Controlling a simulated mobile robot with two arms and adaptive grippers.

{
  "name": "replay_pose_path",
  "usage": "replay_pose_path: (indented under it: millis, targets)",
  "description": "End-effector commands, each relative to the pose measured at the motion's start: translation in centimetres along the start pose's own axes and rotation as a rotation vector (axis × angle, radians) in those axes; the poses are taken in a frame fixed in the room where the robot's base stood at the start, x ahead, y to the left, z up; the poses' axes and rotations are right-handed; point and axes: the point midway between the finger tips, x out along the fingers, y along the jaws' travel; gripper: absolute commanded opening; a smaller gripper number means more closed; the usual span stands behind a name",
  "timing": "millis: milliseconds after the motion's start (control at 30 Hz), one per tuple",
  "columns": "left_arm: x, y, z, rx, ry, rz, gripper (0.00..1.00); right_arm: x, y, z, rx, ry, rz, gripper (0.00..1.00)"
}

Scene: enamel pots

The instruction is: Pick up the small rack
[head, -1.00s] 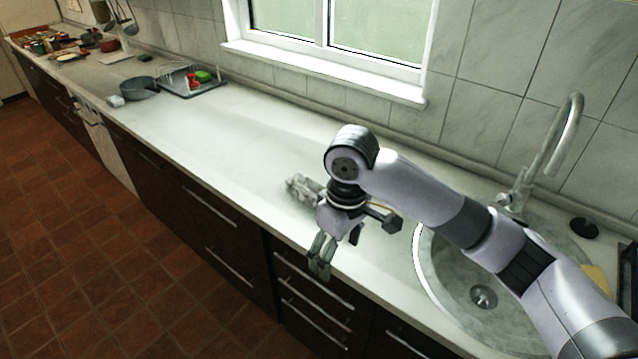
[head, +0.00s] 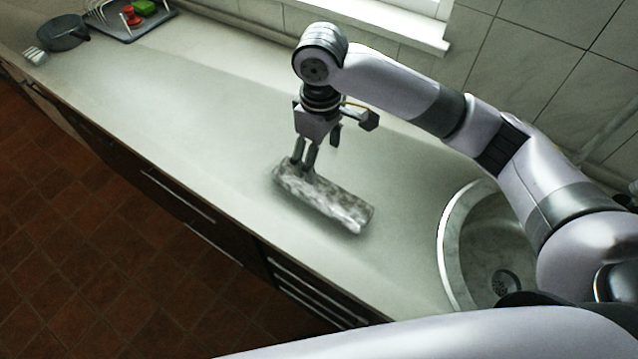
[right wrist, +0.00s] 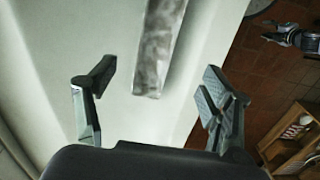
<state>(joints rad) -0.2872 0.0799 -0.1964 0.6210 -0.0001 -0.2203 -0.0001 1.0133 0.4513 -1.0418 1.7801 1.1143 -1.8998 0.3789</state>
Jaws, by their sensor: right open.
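A long grey mottled bar-like piece (head: 330,203) lies on the counter; it may be the small rack, but its form does not show clearly. It also shows in the right wrist view (right wrist: 156,50), its near end between the spread fingers in the picture. My right gripper (head: 303,172) is open and points down at the piece's left end, its fingertips overlapping it in the head view; contact cannot be told. It also shows in the right wrist view (right wrist: 160,78).
The white counter (head: 190,130) is clear around the piece. A sink (head: 448,245) is at the right. At the far left stand a dark pan (head: 62,34) and a grey draining tray (head: 128,36) with wire racks and red and green items. The counter's front edge is near.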

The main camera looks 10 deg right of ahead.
Motion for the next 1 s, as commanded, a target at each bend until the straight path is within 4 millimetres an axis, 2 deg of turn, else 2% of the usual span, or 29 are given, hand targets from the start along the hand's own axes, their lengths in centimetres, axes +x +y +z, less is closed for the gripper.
replay_pose_path:
  millis: [33, 100, 200, 267, 400, 500, 600, 800, 1000]
  targets:
    - [-0.6, 0.3, 1.6, 0.001, -0.023, 0.003, 0.4, 1.1, 0.0, 0.1, 0.002, -0.005, -0.001, 0.74]
    - [-0.9, 0.6, 3.1, 0.002, -0.045, 0.007, 0.4, 2.6, 0.0, 0.1, 0.002, -0.004, -0.001, 0.74]
    - [-1.5, 0.8, 4.3, 0.004, -0.062, 0.01, 0.4, 4.8, 0.1, 0.1, 0.003, -0.004, 0.0, 0.74]
    - [-1.7, 0.8, 4.1, 0.005, -0.059, 0.01, 0.4, 6.0, 0.1, 0.1, 0.002, -0.004, -0.001, 0.74]
    - [-1.8, 0.4, 1.6, 0.005, -0.023, 0.006, 0.4, 8.1, 0.1, 0.0, 0.002, -0.002, 0.0, 0.74]
    - [-1.8, 0.1, -0.6, 0.005, 0.01, 0.002, 0.4, 8.9, 0.1, 0.0, 0.001, -0.001, 0.001, 0.74]
    - [-2.0, 0.0, -1.3, 0.005, 0.02, 0.001, 0.4, 9.4, 0.1, 0.0, 0.0, -0.001, 0.001, 0.74]
    - [-3.5, 0.2, 0.1, 0.005, -0.004, 0.003, 0.4, 12.0, 0.4, 0.2, 0.002, -0.003, 0.001, 0.74]
    - [-3.7, 0.4, 1.8, 0.004, -0.029, 0.006, 0.4, 14.2, 0.3, 0.2, 0.001, -0.001, 0.001, 0.74]
